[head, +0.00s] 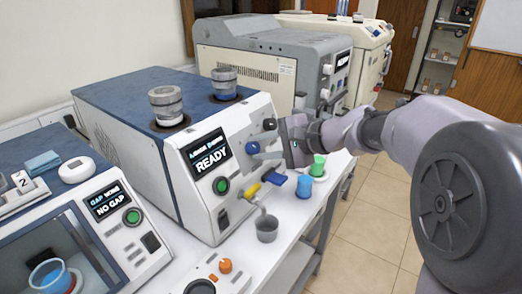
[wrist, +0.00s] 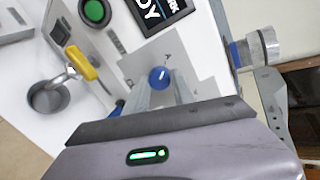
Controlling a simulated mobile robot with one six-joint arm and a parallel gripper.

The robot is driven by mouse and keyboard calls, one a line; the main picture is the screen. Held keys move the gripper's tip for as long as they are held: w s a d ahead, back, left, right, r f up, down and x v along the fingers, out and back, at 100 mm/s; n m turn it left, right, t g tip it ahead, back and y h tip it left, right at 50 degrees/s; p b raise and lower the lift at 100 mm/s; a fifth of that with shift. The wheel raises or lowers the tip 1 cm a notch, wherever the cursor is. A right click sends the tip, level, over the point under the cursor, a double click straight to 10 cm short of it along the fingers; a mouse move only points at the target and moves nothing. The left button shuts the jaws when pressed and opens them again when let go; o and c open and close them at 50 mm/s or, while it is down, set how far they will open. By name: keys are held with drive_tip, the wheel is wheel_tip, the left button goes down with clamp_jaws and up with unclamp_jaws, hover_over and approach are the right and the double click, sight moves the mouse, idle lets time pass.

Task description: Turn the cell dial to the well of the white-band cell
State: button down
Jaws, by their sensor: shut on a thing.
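The tester (head: 190,165) has a screen reading READY. Two cells stand in wells on its top: a near cell with a pale band (head: 168,107) and a far cell with a blue band (head: 224,84). The blue-band cell also shows in the wrist view (wrist: 262,48). My gripper (head: 257,153) reaches the front panel from the right. In the wrist view my gripper's fingers (wrist: 160,88) are shut on the blue cell dial (wrist: 159,76), on a grey plate with small marks. The fingers hide part of the dial, and I cannot read its pointer.
A yellow-handled valve (head: 253,190) is below my gripper, above a metal cup (head: 266,229). Blue (head: 304,187) and green (head: 318,165) cups stand close by on the bench. A second machine (head: 100,215) stands at left. The aisle floor at right is clear.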

idle(0.3)
drive_tip(key=c, duration=1.1)
unclamp_jaws()
drive_tip(key=p+v, duration=0.5)
drive_tip(key=v, duration=1.2)
drive_tip(key=shift+s+d+p, duration=0.15)
drive_tip(key=shift+p, duration=0.2)
